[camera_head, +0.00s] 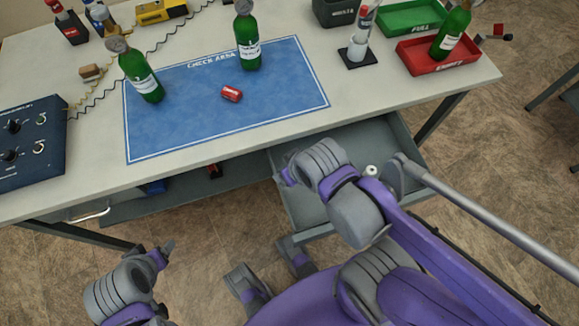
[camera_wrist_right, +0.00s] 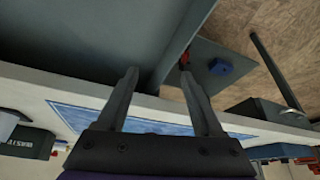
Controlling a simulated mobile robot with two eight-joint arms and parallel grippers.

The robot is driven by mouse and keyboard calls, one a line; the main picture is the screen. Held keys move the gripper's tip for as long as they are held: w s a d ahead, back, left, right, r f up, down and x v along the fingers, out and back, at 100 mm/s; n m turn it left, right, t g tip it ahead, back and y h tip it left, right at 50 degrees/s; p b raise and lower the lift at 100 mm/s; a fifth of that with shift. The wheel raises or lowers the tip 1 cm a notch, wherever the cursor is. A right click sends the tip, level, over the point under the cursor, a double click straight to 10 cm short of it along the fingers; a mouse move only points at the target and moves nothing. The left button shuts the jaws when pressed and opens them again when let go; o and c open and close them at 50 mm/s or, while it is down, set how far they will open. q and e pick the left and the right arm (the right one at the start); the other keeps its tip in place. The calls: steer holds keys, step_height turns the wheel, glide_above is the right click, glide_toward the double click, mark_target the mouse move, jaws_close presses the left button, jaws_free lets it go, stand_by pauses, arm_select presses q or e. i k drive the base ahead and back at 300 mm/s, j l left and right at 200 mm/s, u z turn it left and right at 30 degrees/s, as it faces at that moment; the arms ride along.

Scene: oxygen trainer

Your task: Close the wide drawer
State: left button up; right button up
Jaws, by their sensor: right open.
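The wide drawer (camera_head: 297,205) is grey and stands pulled out from under the right part of the table. Its inside also shows in the right wrist view (camera_wrist_right: 85,40). My right gripper (camera_head: 284,177) is at the drawer's left side near the table's front edge. In the right wrist view its two fingers (camera_wrist_right: 158,75) are apart with nothing between them, one of them close to the drawer's side wall. My arm hides much of the drawer. My left gripper (camera_head: 168,250) is in front of the table at lower left, away from the drawer; its jaw opening is unclear.
The table (camera_head: 360,105) carries a blue check mat (camera_head: 200,125), green bottles (camera_head: 247,40), a red piece (camera_head: 232,93), a red tray (camera_head: 415,55), a green tray (camera_head: 400,18) and a dark control box (camera_head: 35,150). A smaller unit with a handle (camera_head: 90,213) sits under the left side.

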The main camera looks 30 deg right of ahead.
mark_target(374, 141)
steer(key=k+l, duration=1.15)
steer(key=k+j+z, duration=0.1)
steer(key=z, duration=1.05)
steer(key=k+j, duration=0.05)
steer(key=j, duration=0.05)
